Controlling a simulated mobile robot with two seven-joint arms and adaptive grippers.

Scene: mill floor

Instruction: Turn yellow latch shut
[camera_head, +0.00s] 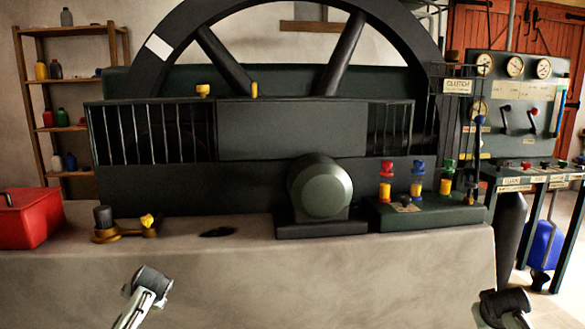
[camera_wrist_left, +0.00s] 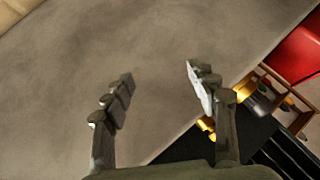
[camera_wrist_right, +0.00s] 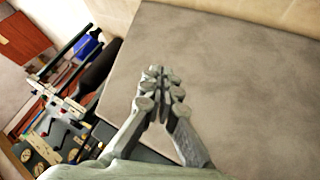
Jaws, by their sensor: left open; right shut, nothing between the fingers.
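Two small yellow pieces stand on the top edge of the dark green guard: a squat yellow latch-like piece (camera_head: 203,90) and a narrow upright yellow piece (camera_head: 254,89). I cannot tell for sure which is the latch, or how it is turned. My left gripper (camera_head: 152,280) is low in front of the stone base, well below both pieces. In the left wrist view it (camera_wrist_left: 160,75) is open and empty. My right gripper (camera_head: 506,303) is at the lower right, far from them. In the right wrist view it (camera_wrist_right: 157,70) is shut and empty.
On the stone base (camera_head: 370,270) stand a brass fitting with a yellow knob (camera_head: 148,220), a red can (camera_head: 30,217) and a green block (camera_head: 430,215) with coloured knobs. The big flywheel (camera_head: 180,30) rises behind the guard. A gauge panel (camera_head: 515,95) stands right.

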